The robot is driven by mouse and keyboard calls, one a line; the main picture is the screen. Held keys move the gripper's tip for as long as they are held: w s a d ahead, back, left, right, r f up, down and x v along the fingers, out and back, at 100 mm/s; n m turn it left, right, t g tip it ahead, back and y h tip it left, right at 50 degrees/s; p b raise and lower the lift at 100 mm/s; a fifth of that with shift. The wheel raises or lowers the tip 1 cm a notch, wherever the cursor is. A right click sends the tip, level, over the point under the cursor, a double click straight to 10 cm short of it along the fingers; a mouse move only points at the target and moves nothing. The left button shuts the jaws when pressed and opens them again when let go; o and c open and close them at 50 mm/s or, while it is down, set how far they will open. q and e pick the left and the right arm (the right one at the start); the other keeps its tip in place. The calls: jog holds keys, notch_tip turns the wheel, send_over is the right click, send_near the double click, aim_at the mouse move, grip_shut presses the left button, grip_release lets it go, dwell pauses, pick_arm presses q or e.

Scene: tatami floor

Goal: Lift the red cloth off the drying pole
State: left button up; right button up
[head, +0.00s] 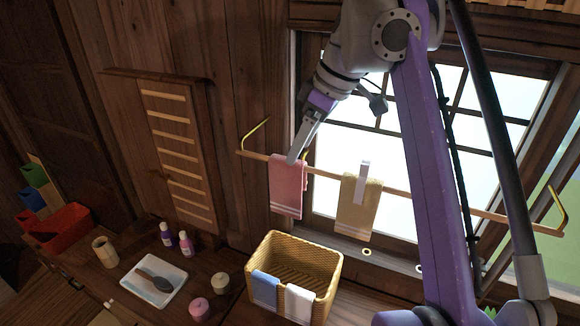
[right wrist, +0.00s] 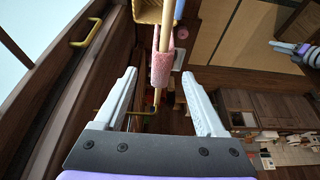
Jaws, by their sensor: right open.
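The red cloth (head: 287,187), pinkish in the light, hangs folded over the left part of the wooden drying pole (head: 325,173). My right gripper (head: 292,160) is at the cloth's top edge, coming down from above. In the right wrist view its jaws (right wrist: 158,80) are open, and the cloth (right wrist: 162,69) and pole (right wrist: 166,30) appear in the gap between the fingertips. I cannot tell whether the fingers touch the cloth. What looks like my left gripper (right wrist: 290,47) shows at the upper right of the right wrist view; its jaws are unclear.
A yellow-tan cloth (head: 357,205) with a white clip (head: 363,180) hangs to the right on the pole. A brass bracket (head: 256,134) holds the pole's left end by the window. Below stands a wicker basket (head: 335,268) with blue and white cloths over its rim.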

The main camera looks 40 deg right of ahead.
aim_at(282, 180)
jog(key=shift+w+f, duration=0.1)
jog(key=shift+f, duration=0.1)
jog(key=x, duration=0.3)
jog(key=b+x, duration=0.1)
jog(key=shift+a+f, duration=0.25)
jog(key=shift+a, duration=0.15)
jog(key=shift+w+f, duration=0.15)
jog(key=shift+f, duration=0.35)
jog(key=b+x, duration=0.1)
jog(key=x, duration=0.3)
jog(key=shift+w+f, duration=0.2)
pick_arm(q)
jog(key=f, duration=0.1)
jog(key=s+f, duration=0.1)
jog(key=f, duration=0.1)
jog(key=shift+s+a, duration=0.15)
jog(key=shift+s, duration=0.15)
pick_arm(e)
grip_shut()
